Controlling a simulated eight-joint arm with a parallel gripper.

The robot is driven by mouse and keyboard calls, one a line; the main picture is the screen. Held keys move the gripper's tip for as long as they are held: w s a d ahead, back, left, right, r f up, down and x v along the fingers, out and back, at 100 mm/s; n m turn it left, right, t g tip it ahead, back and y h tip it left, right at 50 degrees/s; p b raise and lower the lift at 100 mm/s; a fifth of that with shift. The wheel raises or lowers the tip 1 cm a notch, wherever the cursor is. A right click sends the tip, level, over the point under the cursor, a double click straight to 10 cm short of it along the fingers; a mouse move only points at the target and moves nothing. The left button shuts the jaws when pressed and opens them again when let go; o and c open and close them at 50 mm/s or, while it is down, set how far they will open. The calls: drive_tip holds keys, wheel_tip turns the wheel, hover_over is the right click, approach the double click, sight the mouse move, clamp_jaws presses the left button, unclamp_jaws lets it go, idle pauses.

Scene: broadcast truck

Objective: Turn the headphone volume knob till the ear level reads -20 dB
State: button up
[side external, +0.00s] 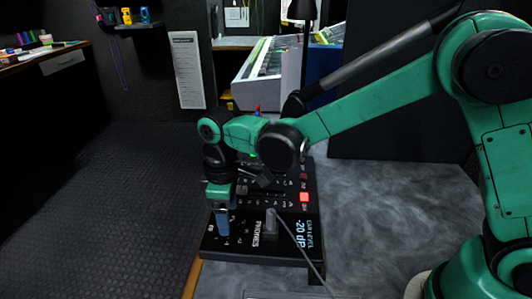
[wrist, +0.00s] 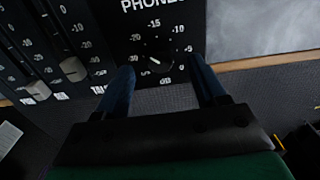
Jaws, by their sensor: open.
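The black control panel (side external: 262,252) carries a PHONES section and an ear level display (side external: 303,228) that reads -20 dB. In the wrist view the round black headphone volume knob (wrist: 160,63) sits below the PHONES label, ringed by a dB scale. Its small white pointer mark leans to the upper left. My gripper (wrist: 161,68) is open, with one blue finger on each side of the knob and visible gaps between. In the side view my gripper (side external: 222,222) is low over the panel's front left, and its arm hides the knob.
Several sliding faders (wrist: 73,68) lie left of the knob in the wrist view. A red lit button (side external: 304,197) glows on the panel. A grey cable (side external: 300,248) runs off the panel's front. The grey tabletop (side external: 385,205) right of the panel is clear.

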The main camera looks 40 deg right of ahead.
drive_tip(key=shift+r, duration=1.85)
drive_tip(key=shift+d+r, duration=0.1)
drive_tip(key=s+d+r+m+t, duration=0.2)
drive_tip(key=s+d+m+t, duration=0.1)
drive_tip(key=d, duration=0.4)
drive_tip(key=s+d+r+m+t, duration=0.2)
drive_tip(key=s+d+m+t, duration=0.2)
drive_tip(key=s+d+m, duration=0.1)
drive_tip(key=shift+s+d+r+m, duration=0.3)
drive_tip(key=shift+d+m, duration=0.2)
drive_tip(key=shift+d, duration=0.35)
